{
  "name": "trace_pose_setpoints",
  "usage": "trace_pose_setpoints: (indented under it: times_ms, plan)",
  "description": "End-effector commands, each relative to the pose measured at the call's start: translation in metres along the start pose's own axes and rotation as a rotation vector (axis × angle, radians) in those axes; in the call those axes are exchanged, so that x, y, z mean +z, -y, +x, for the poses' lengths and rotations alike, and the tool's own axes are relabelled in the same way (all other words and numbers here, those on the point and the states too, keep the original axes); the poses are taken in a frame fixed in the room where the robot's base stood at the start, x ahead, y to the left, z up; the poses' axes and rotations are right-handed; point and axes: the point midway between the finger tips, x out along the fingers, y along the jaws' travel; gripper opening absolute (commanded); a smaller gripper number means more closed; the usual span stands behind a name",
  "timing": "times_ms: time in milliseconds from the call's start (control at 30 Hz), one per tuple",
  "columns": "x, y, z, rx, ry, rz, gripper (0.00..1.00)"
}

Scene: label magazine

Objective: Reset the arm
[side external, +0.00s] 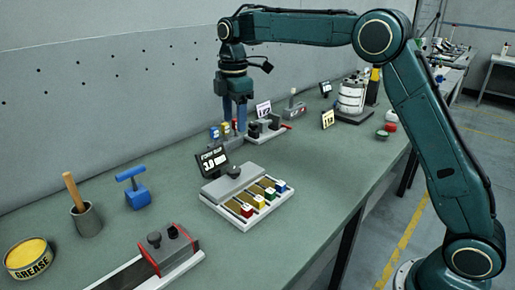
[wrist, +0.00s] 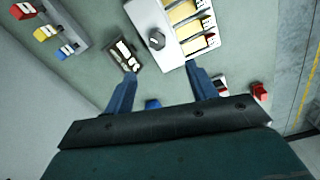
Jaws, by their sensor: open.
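My gripper (side external: 234,122) hangs from my arm above the back part of the bench, pointing down. Its two blue fingers are apart with nothing between them. In the wrist view, the fingers (wrist: 160,69) also stand apart and empty. The label magazine (side external: 225,186) lies on the bench in front of my gripper, apart from it. It has several lanes ending in red, yellow, green and blue blocks, and a dark knob. The magazine also shows at the top of the wrist view (wrist: 168,40). A small dark display (side external: 212,160) stands at its back.
A small rack with coloured pieces (wrist: 50,28) shows in the wrist view. A grease tin (side external: 29,257), a cup with a wooden handle (side external: 86,220), a blue tool (side external: 137,195) and a red-edged fixture (side external: 172,250) stand at left. A white canister (side external: 351,97) stands farther back.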

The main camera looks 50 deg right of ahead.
Motion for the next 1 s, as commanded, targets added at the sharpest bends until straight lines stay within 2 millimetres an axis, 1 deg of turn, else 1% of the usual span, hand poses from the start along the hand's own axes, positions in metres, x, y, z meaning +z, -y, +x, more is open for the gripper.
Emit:
trace_pose_setpoints:
  times_ms: [167, 300, 500, 700, 833, 1000]
  plan:
    - [0.010, 0.022, -0.023, 0.037, -0.014, 0.096, 0.57]
    - [0.020, 0.046, -0.041, 0.069, -0.030, 0.197, 0.57]
    - [0.035, 0.084, -0.062, 0.115, -0.060, 0.346, 0.57]
    - [0.050, 0.125, -0.075, 0.158, -0.096, 0.493, 0.57]
    - [0.060, 0.152, -0.079, 0.183, -0.122, 0.588, 0.57]
    - [0.073, 0.188, -0.080, 0.213, -0.161, 0.711, 0.57]
